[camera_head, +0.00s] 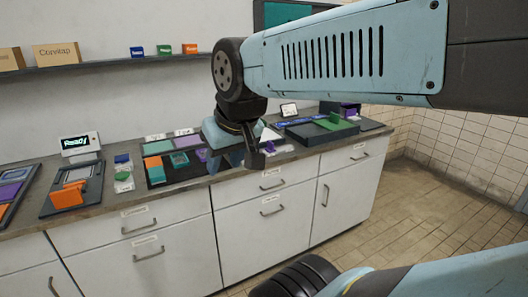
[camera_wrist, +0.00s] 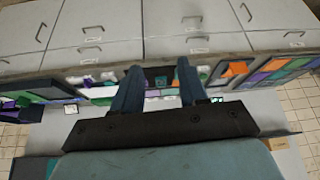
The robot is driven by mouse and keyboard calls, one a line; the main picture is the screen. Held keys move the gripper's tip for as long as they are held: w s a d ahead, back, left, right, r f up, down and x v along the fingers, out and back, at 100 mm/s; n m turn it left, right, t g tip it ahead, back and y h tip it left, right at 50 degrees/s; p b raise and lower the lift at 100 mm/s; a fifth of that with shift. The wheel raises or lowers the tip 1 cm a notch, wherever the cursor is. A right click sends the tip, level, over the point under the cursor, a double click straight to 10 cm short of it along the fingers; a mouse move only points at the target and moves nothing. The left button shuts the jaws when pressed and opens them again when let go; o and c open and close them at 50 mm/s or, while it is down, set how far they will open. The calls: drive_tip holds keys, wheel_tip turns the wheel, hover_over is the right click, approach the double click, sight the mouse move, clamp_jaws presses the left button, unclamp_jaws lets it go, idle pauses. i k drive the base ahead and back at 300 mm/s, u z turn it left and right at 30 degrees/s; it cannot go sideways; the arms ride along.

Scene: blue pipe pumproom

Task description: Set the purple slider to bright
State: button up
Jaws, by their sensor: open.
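My gripper (camera_head: 230,162) hangs above the front part of the counter, in front of the middle panels. In the wrist view its two blue fingers (camera_wrist: 158,64) are spread apart with nothing between them. Several purple parts lie on the counter: a small one (camera_head: 202,155) just left of my gripper, one (camera_head: 268,148) just right of it, and one (camera_head: 349,111) at the far right. I cannot tell which is the purple slider, nor its setting. Labels are too small to read. My gripper and wrist hide part of the counter.
The counter (camera_head: 105,207) runs along the wall above white drawers (camera_head: 265,215). A grey tray with a green block (camera_head: 330,122) stands to the right. A display reading "Ready" (camera_head: 78,144) and an orange block (camera_head: 67,197) are at left. A shelf (camera_head: 110,63) holds boxes. The floor at right is clear.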

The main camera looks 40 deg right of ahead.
sight(270, 145)
drive_tip(key=k, duration=0.65)
drive_tip(key=z, duration=0.6)
drive_tip(key=i, duration=1.5)
drive_tip(key=u, duration=0.3)
